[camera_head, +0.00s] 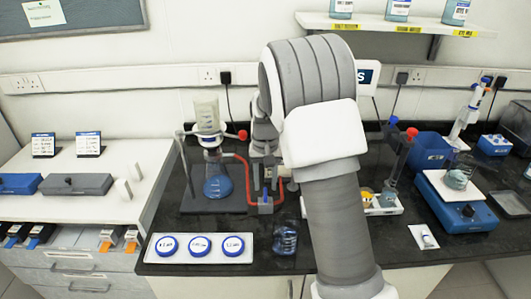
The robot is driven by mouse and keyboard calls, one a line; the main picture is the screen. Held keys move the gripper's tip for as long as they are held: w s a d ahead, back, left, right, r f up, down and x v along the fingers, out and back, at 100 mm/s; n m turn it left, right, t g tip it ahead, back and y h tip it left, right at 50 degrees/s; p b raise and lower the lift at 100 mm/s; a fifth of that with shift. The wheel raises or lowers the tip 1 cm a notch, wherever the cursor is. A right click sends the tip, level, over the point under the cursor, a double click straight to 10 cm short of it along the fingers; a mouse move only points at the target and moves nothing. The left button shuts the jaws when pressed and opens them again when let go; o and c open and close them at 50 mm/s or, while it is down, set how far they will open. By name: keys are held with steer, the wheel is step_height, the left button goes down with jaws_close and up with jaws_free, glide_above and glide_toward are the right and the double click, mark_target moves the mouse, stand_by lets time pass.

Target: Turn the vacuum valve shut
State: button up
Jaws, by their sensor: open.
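The vacuum valve (265,205) is a small grey block on the black bench. A red hose (249,185) links it to a filter flask (217,182) that holds blue liquid. My gripper (271,182) points down just above the valve, partly hidden behind my own large arm. Its fingers look apart, with nothing seen between them. The fingertips and the valve's handle are too small and overlapped to tell whether they touch.
A white tray with blue-lidded dishes (200,261) lies at the front left, and a small beaker (286,240) stands right of it. A funnel (208,115) tops the flask. A shelf (400,27) hangs above.

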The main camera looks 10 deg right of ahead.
mark_target(266, 194)
step_height(266, 194, up, 15)
steer(key=shift+p, duration=0.35)
steer(key=shift+s, duration=0.1)
steer(key=s+r+n+t, duration=0.15)
steer(key=s+r, duration=0.25)
steer(key=s, duration=0.4)
steer(key=s+r+m+t, duration=0.1)
steer(key=s+r+t, duration=0.15)
steer(key=s, duration=0.45)
steer(key=s+f+n+t, duration=0.1)
steer(key=s+f+n, duration=0.1)
steer(key=s, duration=1.2)
steer(key=shift+f+t, duration=0.3)
steer(key=shift+f, duration=0.05)
